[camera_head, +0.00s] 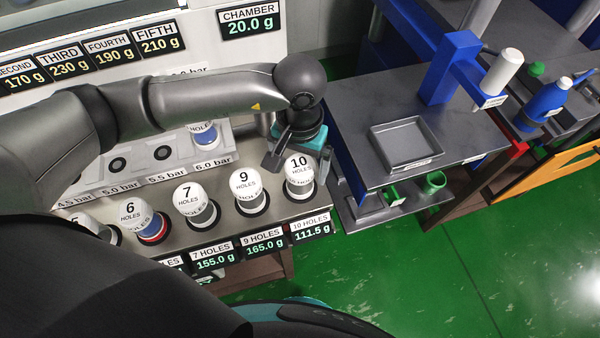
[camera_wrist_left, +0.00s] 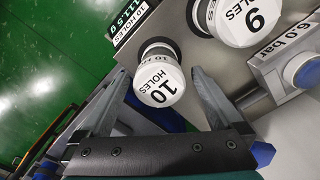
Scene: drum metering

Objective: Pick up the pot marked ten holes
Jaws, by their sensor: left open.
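The pot marked 10 holes (camera_head: 299,178) is white-topped and stands upright at the right end of the row, behind its 111.5 g display (camera_head: 312,226). It also shows in the left wrist view (camera_wrist_left: 158,82). My left gripper (camera_head: 299,162) is open at this pot, with one finger on each side of it. In the left wrist view the fingers (camera_wrist_left: 160,95) flank the pot's marked top with gaps on both sides. I cannot tell its exact height over the pot. My right gripper is not in view.
The pot marked 9 holes (camera_head: 244,190) stands close by on the left, then the 7 holes pot (camera_head: 195,203) and the 6 holes pot (camera_head: 143,219). A grey bench with an empty tray (camera_head: 407,143) is at the right. Green floor (camera_head: 430,270) is clear in front.

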